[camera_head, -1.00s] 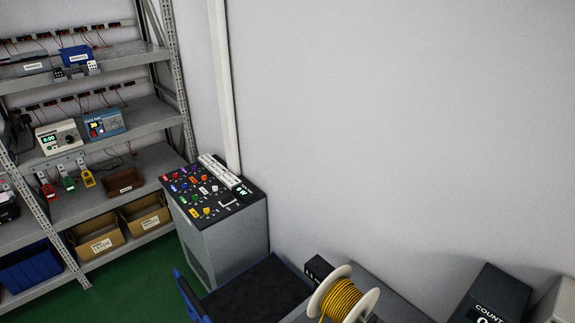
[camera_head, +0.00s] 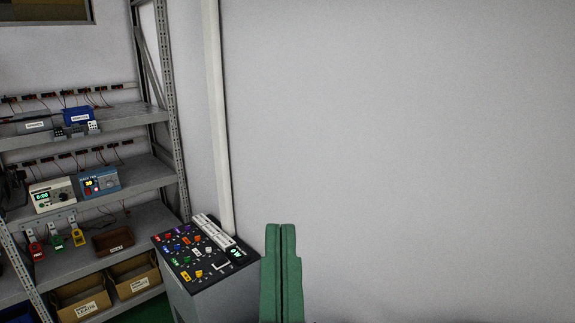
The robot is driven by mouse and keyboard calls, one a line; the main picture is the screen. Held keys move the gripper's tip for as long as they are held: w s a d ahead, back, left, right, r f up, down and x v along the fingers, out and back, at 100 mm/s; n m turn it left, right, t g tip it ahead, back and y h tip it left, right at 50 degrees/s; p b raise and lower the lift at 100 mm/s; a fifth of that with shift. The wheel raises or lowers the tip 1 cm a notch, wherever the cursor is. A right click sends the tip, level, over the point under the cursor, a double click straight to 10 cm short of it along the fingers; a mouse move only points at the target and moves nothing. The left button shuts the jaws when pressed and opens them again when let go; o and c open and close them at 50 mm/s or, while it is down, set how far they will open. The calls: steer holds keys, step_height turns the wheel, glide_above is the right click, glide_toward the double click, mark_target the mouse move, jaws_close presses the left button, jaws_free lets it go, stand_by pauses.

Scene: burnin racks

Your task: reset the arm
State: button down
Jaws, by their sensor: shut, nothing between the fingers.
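My gripper (camera_head: 281,228) shows at the bottom centre of the head view as two green fingers pointing up. The fingers lie side by side against each other with only a thin dark line between them, and they hold nothing. They stand in front of the bare wall, just right of the control cabinet in the picture. The rest of my arm is below the frame.
A grey control cabinet (camera_head: 233,297) with colourful knobs on its top stands at lower centre-left. A metal rack (camera_head: 140,178) at left holds instruments, bins and cardboard boxes. A white pipe (camera_head: 217,110) runs up the wall. The wall (camera_head: 430,150) at right is clear.

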steer(key=shift+s+d+r+n+t, duration=0.1)
steer(key=shift+s+r+n+t, duration=0.2)
steer(key=shift+s+r, duration=0.65)
